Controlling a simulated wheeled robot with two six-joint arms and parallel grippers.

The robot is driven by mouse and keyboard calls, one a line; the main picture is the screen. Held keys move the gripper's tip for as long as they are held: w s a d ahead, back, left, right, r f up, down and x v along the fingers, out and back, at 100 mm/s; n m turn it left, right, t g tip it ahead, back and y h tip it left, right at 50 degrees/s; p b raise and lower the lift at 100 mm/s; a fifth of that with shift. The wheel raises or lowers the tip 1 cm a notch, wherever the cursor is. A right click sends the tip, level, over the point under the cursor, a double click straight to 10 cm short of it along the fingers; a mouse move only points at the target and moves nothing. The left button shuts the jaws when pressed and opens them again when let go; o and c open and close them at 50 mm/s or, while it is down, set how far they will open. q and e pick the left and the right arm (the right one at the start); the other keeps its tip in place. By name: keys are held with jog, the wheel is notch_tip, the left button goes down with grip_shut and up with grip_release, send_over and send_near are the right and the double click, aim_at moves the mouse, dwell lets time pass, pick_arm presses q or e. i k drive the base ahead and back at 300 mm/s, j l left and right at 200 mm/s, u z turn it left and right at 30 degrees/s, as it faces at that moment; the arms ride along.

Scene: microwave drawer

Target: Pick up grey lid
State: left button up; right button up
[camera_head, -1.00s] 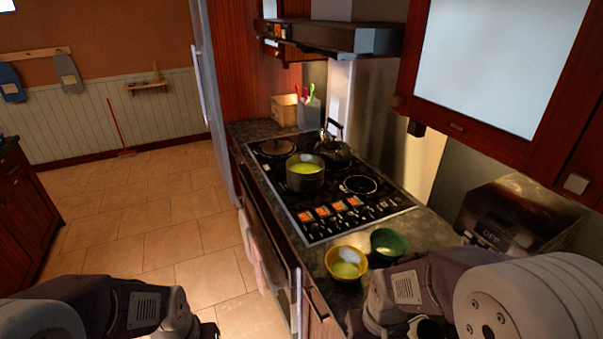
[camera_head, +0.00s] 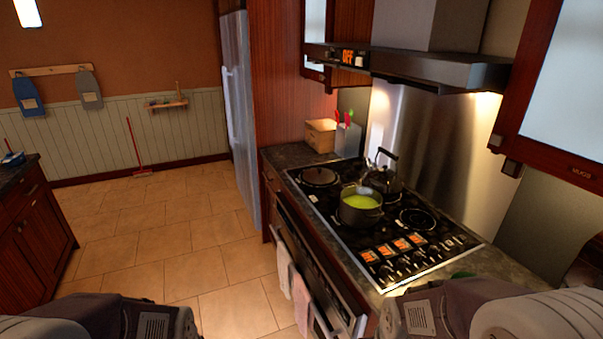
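A round, flat disc with a small knob, which looks like the lid (camera_head: 319,177), lies on the back left of the black stovetop (camera_head: 333,212). Its colour reads as dark grey-brown in this light. A dark pot (camera_head: 361,212) with yellow-green contents stands uncovered to its right and nearer to me. My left arm shows at the bottom left and my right arm at the bottom right, both well short of the lid. The fingers of both grippers are out of view.
A range hood (camera_head: 440,70) hangs above the stove. Towels (camera_head: 300,300) hang on the oven front. The tiled floor (camera_head: 165,235) at left is clear.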

aim_at(315, 176)
jog(key=i+j+z, duration=0.1)
jog(key=i+j, duration=0.75)
jog(key=i, duration=0.25)
jog(key=i+j, duration=0.95)
jog(key=i+l, duration=0.15)
jog(key=i, duration=0.4)
jog(key=i+l+z, duration=0.15)
jog(key=i, duration=0.45)
